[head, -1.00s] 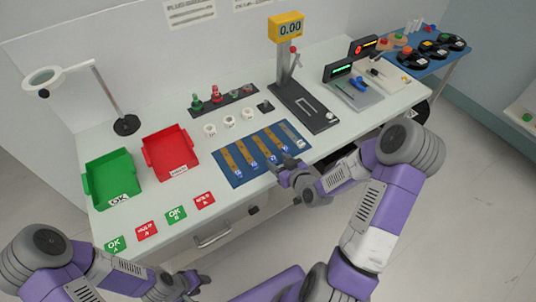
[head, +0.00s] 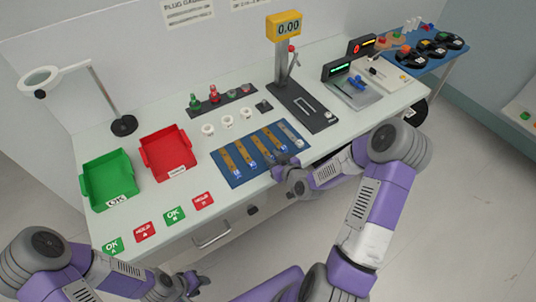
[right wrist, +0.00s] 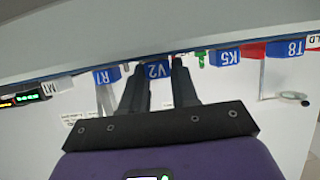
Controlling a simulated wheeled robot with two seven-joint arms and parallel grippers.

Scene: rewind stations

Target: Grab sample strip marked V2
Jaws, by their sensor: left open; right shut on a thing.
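The strip marked V2 shows its blue label (right wrist: 157,70) between the fingertips of my right gripper (right wrist: 158,85) in the right wrist view. In the head view my right gripper (head: 279,173) is at the front edge of the blue mat (head: 234,181), shut on the near end of that strip. The strip (head: 264,146) appears to lie in the middle of the row; its label is too small to read there. Strips R1 (right wrist: 105,76), K5 (right wrist: 224,57) and T8 (right wrist: 286,48) flank it. My left gripper (head: 194,282) is open and empty, in front of the table.
A green bin (head: 90,188) and a red bin (head: 146,157) stand left of the mat. OK and HOLD cards lie along the front edge. Behind are white rings (head: 228,121), plug gauges (head: 214,95) and a gauge stand (head: 284,70) reading 0.00.

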